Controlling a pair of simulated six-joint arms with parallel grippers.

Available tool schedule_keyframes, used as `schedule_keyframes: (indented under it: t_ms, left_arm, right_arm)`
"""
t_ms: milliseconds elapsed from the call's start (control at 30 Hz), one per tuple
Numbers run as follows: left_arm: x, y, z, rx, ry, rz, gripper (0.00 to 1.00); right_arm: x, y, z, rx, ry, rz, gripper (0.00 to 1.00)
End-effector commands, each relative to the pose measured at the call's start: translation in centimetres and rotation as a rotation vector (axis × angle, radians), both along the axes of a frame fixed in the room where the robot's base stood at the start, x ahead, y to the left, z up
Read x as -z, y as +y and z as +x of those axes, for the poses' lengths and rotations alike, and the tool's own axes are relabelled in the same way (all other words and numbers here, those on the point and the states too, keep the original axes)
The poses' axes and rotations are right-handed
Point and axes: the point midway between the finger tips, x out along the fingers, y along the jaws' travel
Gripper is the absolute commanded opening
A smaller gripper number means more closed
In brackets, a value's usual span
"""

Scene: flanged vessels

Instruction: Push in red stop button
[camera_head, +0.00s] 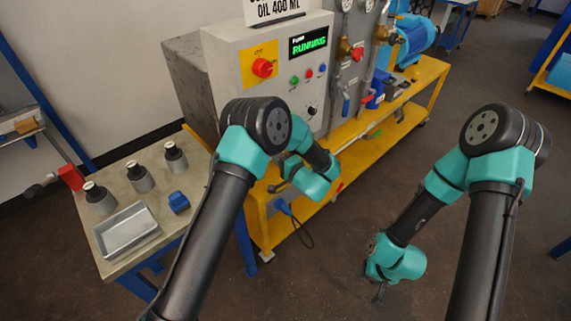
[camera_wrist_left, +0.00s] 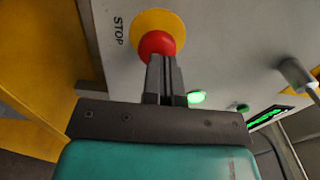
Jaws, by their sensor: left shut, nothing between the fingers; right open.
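The red stop button (camera_wrist_left: 157,45) is a round red head on a yellow disc, beside the word STOP on the grey panel, in the left wrist view. My left gripper (camera_wrist_left: 163,62) is shut and empty. Its fingertips overlap the lower part of the red head there; whether they touch it I cannot tell. In the head view my left arm covers the lower panel, and the stop button does not show. My right gripper (camera_head: 379,291) is open and empty, hanging low over the floor at the right, well away from the panel.
The grey cabinet (camera_head: 228,63) has a red knob on a yellow plate (camera_head: 263,68) and a display (camera_head: 308,42) reading RUNNING. Pipes and valves are to the right. A side table (camera_head: 110,262) holds bottles and a tray.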

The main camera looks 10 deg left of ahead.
Motion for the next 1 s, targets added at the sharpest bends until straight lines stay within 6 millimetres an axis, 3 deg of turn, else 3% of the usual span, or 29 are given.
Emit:
schedule_keyframes:
  t_ms: [433, 667, 1000]
  left_arm:
    - [0.0, 0.6, 0.5, 0.000, 0.000, 0.000, 0.00]
    - [0.0, 2.2, 1.9, -0.001, -0.001, -0.001, 0.00]
    - [-0.3, 2.3, 2.1, -0.002, -0.008, -0.003, 0.00]
  right_arm:
    - [0.0, 0.0, 0.0, 0.000, 0.000, 0.000, 0.43]
    - [0.0, 0.0, 0.0, 0.000, 0.000, 0.000, 0.43]
    - [0.0, 0.0, 0.0, 0.000, 0.000, 0.000, 0.43]
